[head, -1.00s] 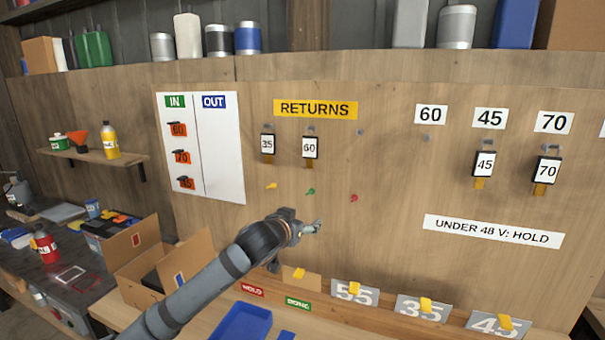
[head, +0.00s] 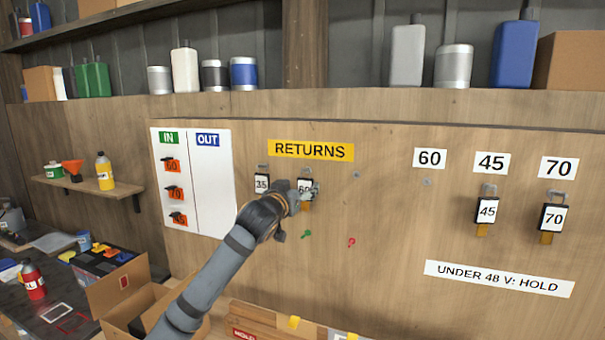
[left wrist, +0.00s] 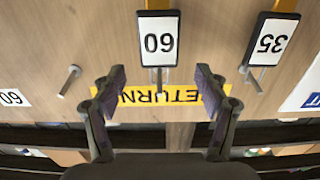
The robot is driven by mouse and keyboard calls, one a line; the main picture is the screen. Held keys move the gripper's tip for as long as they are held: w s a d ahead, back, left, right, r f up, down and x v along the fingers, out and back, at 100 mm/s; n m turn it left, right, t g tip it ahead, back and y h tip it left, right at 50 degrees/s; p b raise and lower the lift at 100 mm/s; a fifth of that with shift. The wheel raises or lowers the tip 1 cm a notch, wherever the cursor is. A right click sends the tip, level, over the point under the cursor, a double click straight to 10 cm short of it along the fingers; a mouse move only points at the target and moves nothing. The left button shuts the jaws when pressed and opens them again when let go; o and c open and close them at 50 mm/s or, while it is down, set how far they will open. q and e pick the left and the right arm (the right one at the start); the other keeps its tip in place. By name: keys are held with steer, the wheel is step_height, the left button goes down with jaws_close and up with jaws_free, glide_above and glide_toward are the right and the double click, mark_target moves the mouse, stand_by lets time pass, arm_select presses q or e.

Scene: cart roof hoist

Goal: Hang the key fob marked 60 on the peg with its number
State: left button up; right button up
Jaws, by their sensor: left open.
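The key fob marked 60 (head: 304,186) hangs under the yellow RETURNS sign in the head view, partly hidden by my left gripper (head: 308,195). In the left wrist view the fob marked 60 (left wrist: 159,40) appears upside down, ahead of and between the spread fingers of my left gripper (left wrist: 160,83). The fingers are open and empty, and the fob still hangs on its peg (left wrist: 159,80). The peg below the number 60 label (head: 429,158) is bare (head: 427,182). My right gripper is not in view.
A fob marked 35 (head: 262,184) hangs close to the left of the 60 fob. Fobs marked 45 (head: 487,211) and 70 (head: 552,218) hang at the right under their labels. An empty peg (head: 356,175) stands right of the 60 fob.

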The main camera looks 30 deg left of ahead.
mark_target(305, 182)
arm_select(q)
steer(key=p+x, duration=0.1)
steer(key=x, duration=0.2)
steer(key=shift+w+r, duration=0.1)
steer(key=shift+w, duration=0.35)
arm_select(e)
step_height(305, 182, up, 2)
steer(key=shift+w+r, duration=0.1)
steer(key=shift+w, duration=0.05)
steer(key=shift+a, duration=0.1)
arm_select(q)
steer(key=c, duration=1.4)
steer(key=shift+r+p, duration=0.25)
steer(key=shift+p, duration=0.3)
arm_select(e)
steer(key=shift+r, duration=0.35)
arm_select(q)
steer(key=shift+s, duration=0.15)
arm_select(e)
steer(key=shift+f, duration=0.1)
